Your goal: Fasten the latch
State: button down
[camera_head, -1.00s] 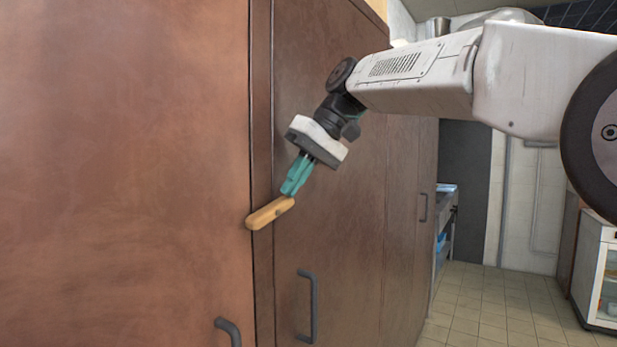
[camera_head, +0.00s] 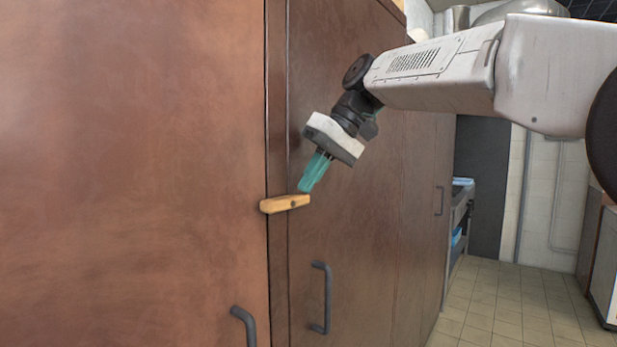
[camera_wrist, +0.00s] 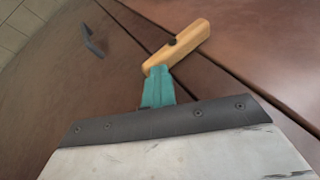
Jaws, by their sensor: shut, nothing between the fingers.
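The latch is a short wooden bar (camera_head: 285,204) on the brown cabinet front. It lies nearly level, its right end slightly higher, and spans the seam between the left door (camera_head: 150,180) and the strip and panel to its right. A dark pivot spot shows on it. In the wrist view the latch (camera_wrist: 184,44) runs diagonally across the seam lines. My gripper (camera_head: 304,190) has its teal fingers shut and empty, pointing down at the latch's right end. In the wrist view the fingertips (camera_wrist: 156,69) are at the latch's near end, seemingly touching it; exact contact is unclear.
A dark handle (camera_head: 242,326) is on the left door, and another handle (camera_head: 321,298) is on the right door below my gripper. More tall brown doors continue back. The tiled floor (camera_head: 500,300) at right is clear.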

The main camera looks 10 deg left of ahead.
jog(key=shift+w+d+f, duration=0.25)
jog(key=shift+w+f, duration=0.05)
jog(key=shift+f, duration=0.3)
jog(key=w+d+r, duration=0.5)
jog(key=d+r, duration=0.1)
jog(key=r, duration=0.3)
jog(key=shift+d+r, duration=0.3)
jog(key=shift+w, duration=0.15)
